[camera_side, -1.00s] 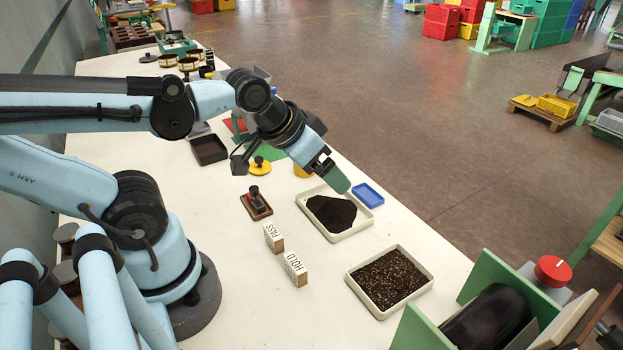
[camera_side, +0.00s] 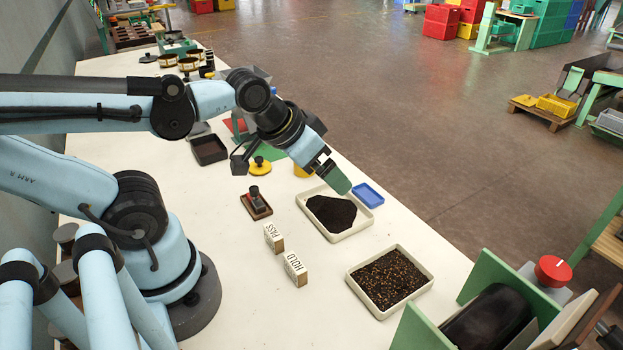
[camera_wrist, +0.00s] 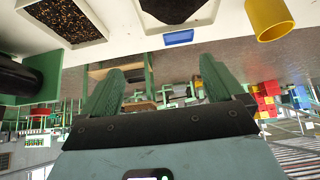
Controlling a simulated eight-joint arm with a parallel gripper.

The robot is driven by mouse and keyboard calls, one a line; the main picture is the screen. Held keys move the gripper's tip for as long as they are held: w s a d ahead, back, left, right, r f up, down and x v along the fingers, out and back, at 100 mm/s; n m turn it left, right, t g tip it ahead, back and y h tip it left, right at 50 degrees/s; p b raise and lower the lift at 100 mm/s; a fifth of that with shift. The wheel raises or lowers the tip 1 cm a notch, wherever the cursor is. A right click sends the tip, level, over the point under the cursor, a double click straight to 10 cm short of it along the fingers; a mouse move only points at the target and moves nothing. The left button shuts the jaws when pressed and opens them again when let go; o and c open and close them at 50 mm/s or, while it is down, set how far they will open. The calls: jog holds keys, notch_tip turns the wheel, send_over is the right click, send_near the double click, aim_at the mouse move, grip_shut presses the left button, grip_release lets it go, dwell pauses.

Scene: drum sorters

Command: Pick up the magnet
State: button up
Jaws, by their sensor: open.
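My gripper (camera_side: 338,180) has green fingers and hangs above the back edge of the white tray of dark powder. In the wrist view my gripper (camera_wrist: 158,85) is open, with nothing between its fingers. No thing is plainly marked as the magnet. A yellow disc with a dark knob (camera_side: 260,166) on the bench, left of my gripper, may be it, but I cannot tell for sure. A dark-handled piece on a brown base (camera_side: 256,202) stands nearer, also to the left. Neither is in the wrist view.
The powder tray (camera_side: 363,221), gritty brown tray (camera_side: 354,275) and small blue tray (camera_side: 368,194) lie near my gripper. PASS (camera_side: 273,239) and HOLD (camera_side: 295,268) blocks stand left of them. A yellow cylinder (camera_wrist: 268,18) is close by. A green-framed drum machine (camera_side: 490,318) stands at front right.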

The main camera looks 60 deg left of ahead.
jog(key=n+g, duration=0.2)
jog(key=g, duration=0.5)
send_over(254, 188)
jog(key=shift+s+a+f, duration=0.1)
jog(key=shift+s+f, duration=0.1)
jog(key=shift+f, duration=1.65)
jog(key=shift+s+a+f, duration=0.1)
jog(key=shift+s+f, duration=0.05)
jog(key=shift+f, duration=1.7)
jog(key=shift+w+d+f, duration=0.15)
jog(key=shift+f, duration=0.65)
jog(key=shift+w+d+f, duration=0.1)
jog(key=shift+w+f, duration=0.05)
jog(key=shift+f, duration=1.65)
jog(key=c, duration=1.2)
